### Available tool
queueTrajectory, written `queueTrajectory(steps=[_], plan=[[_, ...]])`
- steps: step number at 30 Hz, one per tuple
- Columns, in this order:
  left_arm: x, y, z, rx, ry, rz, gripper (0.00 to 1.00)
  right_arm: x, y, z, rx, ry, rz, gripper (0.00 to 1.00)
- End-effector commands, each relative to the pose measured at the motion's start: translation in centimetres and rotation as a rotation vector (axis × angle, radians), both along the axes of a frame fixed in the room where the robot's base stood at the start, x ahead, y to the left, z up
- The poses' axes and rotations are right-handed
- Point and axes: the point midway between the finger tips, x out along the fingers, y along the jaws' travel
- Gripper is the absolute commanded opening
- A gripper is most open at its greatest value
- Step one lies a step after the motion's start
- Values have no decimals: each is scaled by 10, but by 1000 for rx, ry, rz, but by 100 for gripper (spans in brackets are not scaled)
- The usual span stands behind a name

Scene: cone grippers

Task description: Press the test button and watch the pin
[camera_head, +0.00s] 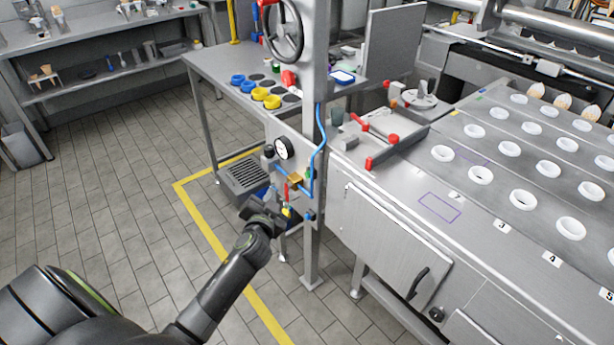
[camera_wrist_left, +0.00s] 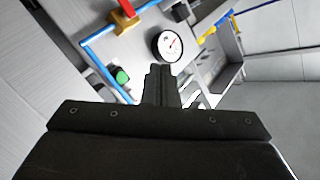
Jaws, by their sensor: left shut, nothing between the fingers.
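A green button (camera_wrist_left: 122,76) sits on the grey panel in the left wrist view, left of my left gripper's fingertips. My left gripper (camera_wrist_left: 160,82) is shut and empty, its fingers pointing toward the panel. In the head view my left gripper (camera_head: 284,208) is low in front of the panel, below the gauge. I cannot tell whether its fingers touch anything. A round white gauge (camera_wrist_left: 168,45) with a red needle is just beyond the fingertips; it also shows in the head view (camera_head: 284,148). I cannot make out a pin. My right gripper is not in view.
Blue tubing (camera_wrist_left: 98,38) and a brass fitting (camera_wrist_left: 123,22) with a red handle are on the panel. A grey post (camera_head: 316,120) rises beside it. A steel counter with white rings (camera_head: 480,174) stands at right. Floor at left is clear.

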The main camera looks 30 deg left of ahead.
Motion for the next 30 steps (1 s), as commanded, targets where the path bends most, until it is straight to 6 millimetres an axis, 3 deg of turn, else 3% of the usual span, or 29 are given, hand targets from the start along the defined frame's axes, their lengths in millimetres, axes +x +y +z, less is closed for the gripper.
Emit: queueTrajectory(steps=[18, 30], plan=[[67, -28, -2, -1, -1, 0, 0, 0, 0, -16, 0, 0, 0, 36], [81, -34, 0, -1, 0, -1, 0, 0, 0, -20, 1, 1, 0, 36]])
